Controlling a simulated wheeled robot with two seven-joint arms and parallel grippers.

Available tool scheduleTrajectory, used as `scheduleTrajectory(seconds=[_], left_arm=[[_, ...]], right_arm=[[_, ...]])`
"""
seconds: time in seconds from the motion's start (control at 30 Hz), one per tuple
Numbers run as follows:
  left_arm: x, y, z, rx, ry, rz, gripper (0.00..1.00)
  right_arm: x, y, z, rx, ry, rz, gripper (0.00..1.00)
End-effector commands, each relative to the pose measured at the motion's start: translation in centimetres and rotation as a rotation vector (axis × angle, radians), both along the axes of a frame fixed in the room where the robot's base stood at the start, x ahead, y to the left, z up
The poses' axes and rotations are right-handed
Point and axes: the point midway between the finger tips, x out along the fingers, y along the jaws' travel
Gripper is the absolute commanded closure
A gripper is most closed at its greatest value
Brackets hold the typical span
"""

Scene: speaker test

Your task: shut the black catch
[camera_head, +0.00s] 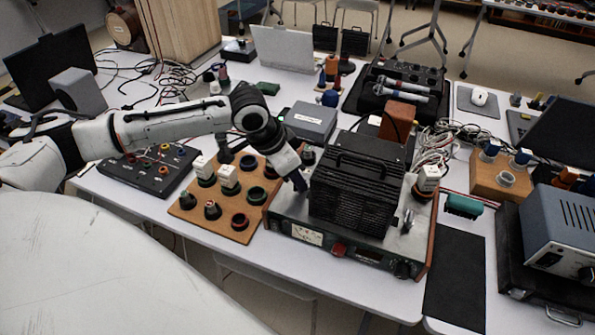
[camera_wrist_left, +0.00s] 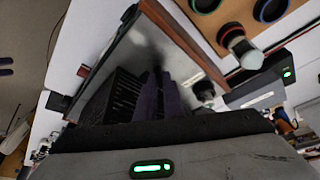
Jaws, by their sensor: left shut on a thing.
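A black ribbed box (camera_head: 352,195) stands on a metal-topped unit (camera_head: 288,207) with a meter on its front. It also shows in the left wrist view (camera_wrist_left: 112,98). My left gripper (camera_head: 300,184) reaches down to the left side of this box. In the left wrist view its dark fingers (camera_wrist_left: 158,96) are close together beside the ribs, shut on a small dark part that looks like the black catch. The fingers hide most of that part, so its exact position cannot be told. My right gripper is in neither view.
A wooden board (camera_head: 236,226) with several coloured rings and plugs lies just left of the unit. A silver-and-black fitting (camera_head: 408,220) stands right of the box. A grey box (camera_head: 310,121) is behind. A black mat (camera_head: 455,280) lies at the front right.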

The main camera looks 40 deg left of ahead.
Motion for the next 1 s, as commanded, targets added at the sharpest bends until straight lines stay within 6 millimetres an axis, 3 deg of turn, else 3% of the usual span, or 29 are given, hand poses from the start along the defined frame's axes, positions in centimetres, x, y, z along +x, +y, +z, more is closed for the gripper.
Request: scheduleTrajectory(seconds=[0.6,1.0], left_arm=[[0.51,0.29,0.14,-0.004,-0.005,-0.573,1.0],[0.66,0.38,0.15,-0.001,-0.006,-0.834,1.0]], right_arm=[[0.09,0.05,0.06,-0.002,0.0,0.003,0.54],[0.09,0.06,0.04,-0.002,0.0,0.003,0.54]])
